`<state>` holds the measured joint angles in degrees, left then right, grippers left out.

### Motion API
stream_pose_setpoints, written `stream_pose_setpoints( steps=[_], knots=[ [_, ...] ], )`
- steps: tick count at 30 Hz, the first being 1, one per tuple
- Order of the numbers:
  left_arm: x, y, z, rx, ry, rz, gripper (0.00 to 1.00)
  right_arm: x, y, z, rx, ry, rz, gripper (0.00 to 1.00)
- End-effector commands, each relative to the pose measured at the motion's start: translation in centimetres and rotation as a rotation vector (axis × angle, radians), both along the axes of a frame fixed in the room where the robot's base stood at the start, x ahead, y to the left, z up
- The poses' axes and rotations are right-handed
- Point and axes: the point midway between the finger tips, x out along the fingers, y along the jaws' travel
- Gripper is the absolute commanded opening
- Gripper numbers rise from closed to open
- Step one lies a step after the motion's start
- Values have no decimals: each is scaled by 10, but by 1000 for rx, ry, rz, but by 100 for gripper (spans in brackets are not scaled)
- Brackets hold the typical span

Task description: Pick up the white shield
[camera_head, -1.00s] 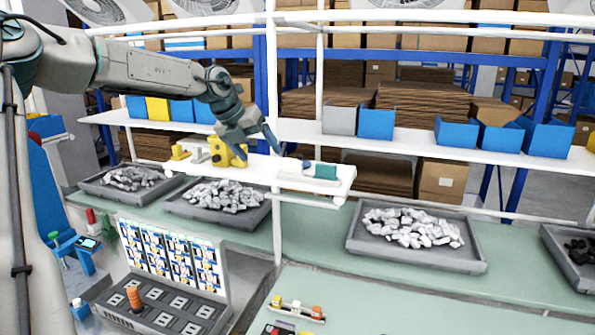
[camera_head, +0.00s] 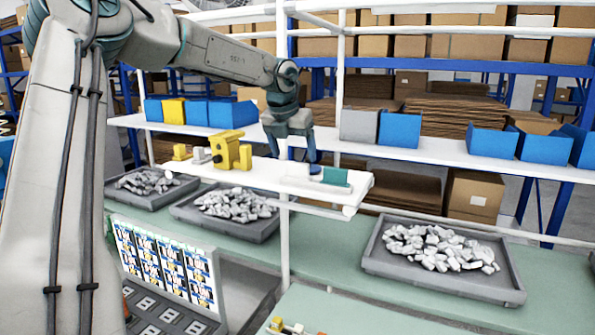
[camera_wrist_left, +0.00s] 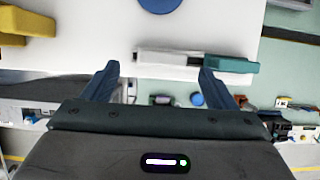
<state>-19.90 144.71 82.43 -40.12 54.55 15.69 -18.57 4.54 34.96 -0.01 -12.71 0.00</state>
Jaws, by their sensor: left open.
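A long, low white piece, which looks like the white shield (camera_wrist_left: 172,58), lies on the narrow white shelf (camera_wrist_left: 85,45) in the left wrist view. A teal block (camera_wrist_left: 231,64) adjoins its right end; the teal block also shows in the head view (camera_head: 336,176). My left gripper (camera_wrist_left: 158,66) is open and empty. In the left wrist view its fingers appear on either side of most of the white piece, with the right fingertip near the teal block. In the head view the left gripper (camera_head: 295,146) hangs just over the shelf. My right gripper is not in view.
A yellow fixture (camera_head: 231,151) stands on the shelf left of the gripper. A white upright post (camera_head: 284,235) passes close to the gripper. Blue bins (camera_head: 400,130) line the upper shelf behind. Grey trays of metal parts (camera_head: 440,272) sit on the bench below.

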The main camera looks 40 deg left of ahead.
Motion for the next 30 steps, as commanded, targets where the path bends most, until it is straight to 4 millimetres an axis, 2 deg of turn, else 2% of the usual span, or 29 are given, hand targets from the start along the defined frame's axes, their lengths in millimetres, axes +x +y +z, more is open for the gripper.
stream_pose_setpoints(
  steps=[2,7,10,15,21,22,27,30],
  knots=[
    [2,0,-3,-1,2,0,80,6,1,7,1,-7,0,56],
    [10,1,-20,-1,4,0,80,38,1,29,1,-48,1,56],
    [14,2,-33,-1,4,0,80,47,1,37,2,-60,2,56],
    [19,3,-47,-1,0,1,80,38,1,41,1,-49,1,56],
    [20,3,-48,-1,-1,0,80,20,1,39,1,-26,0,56],
    [20,3,-48,-1,-1,0,78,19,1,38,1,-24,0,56],
    [19,3,-48,-1,-1,0,45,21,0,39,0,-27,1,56],
    [19,3,-48,-1,-1,0,43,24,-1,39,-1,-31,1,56]
  ],
)
